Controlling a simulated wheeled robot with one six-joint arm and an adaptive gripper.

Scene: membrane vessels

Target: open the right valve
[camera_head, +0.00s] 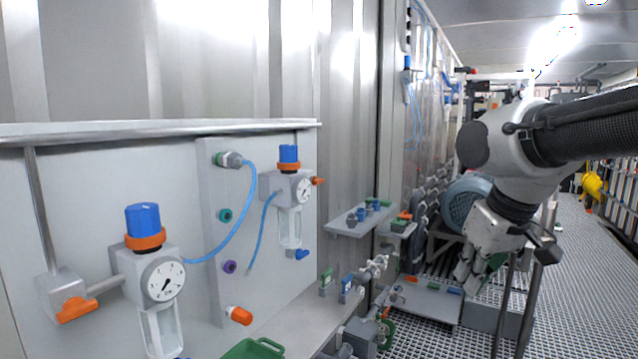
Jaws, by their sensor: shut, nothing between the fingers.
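Two pressure regulators with blue knobs and round gauges are on the grey panel. The left regulator (160,272) has an orange valve handle (77,309) on a grey block to its left. The right regulator (291,188) has a small orange handle (318,181) on its right side. I cannot tell for certain which part is the right valve, or its open or shut position. My gripper (464,282) is at the right, pointing down, shut and empty. It is well apart from the panel and both regulators in the picture.
An orange-capped fitting (239,315) sticks out low on the panel. A green tray (254,349) is on the shelf below. Small shelves with coloured parts (362,217) lie between panel and gripper. A grated walkway (588,270) runs along the right.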

